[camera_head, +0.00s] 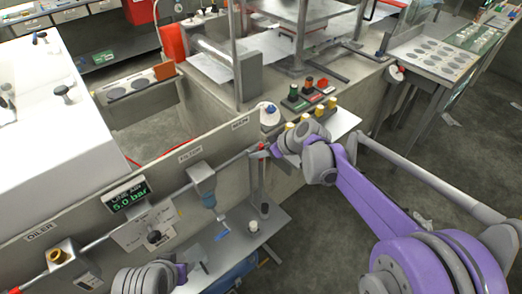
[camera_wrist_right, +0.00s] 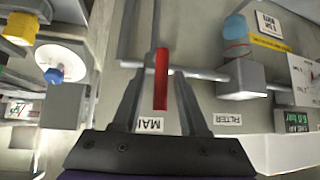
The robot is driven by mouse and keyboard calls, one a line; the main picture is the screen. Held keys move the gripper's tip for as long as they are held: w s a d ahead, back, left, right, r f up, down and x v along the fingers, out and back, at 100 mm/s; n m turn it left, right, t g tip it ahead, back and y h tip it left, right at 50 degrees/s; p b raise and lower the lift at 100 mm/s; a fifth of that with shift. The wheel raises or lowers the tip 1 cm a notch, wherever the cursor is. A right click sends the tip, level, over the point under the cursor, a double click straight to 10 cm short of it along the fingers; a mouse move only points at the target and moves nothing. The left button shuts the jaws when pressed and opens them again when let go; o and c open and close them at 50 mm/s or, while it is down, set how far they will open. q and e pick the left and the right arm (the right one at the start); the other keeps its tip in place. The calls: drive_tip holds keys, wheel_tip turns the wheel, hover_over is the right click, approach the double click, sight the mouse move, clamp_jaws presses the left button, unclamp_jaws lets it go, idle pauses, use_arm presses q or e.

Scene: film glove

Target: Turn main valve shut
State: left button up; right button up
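The main valve's red lever (camera_wrist_right: 161,80) shows in the right wrist view, lying lengthwise between my right gripper's fingers on a grey pipe. In the head view only a little of the red lever (camera_head: 263,147) shows beside the MAIN label (camera_head: 240,123). My right gripper (camera_wrist_right: 160,88) is open around the lever, with a visible gap on each side; contact at the tips cannot be told. In the head view my right gripper (camera_head: 268,150) is largely hidden by its own wrist. My left gripper (camera_head: 192,266) is low in the head view, its fingers unclear.
The pipe carries a filter (camera_head: 203,180) and a gauge reading 5.0 bar (camera_head: 129,195). A white-and-blue knob (camera_head: 269,114) and several coloured buttons (camera_head: 310,95) stand close behind my right gripper. A grey shelf (camera_head: 265,225) lies below.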

drive_tip(key=shift+r, duration=0.1)
drive_tip(key=v, duration=1)
drive_tip(key=shift+s+d+r, duration=0.2)
drive_tip(key=shift+d, duration=0.05)
drive_tip(key=s+d+f+m+h, duration=0.2)
drive_tip(key=s+f+m, duration=0.1)
drive_tip(key=s, duration=0.6)
drive_tip(key=s+d+f+m+h, duration=0.2)
drive_tip(key=s+f, duration=0.3)
drive_tip(key=s, duration=0.4)
drive_tip(key=s+d+f+m+h, duration=0.2)
drive_tip(key=s+d+f+m, duration=0.1)
drive_tip(key=s, duration=0.5)
drive_tip(key=shift+s+d+f+m+g+h, duration=0.2)
drive_tip(key=shift+s+f+m+g+h, duration=0.15)
drive_tip(key=shift+f+m, duration=0.3)
drive_tip(key=shift+r, duration=0.1)
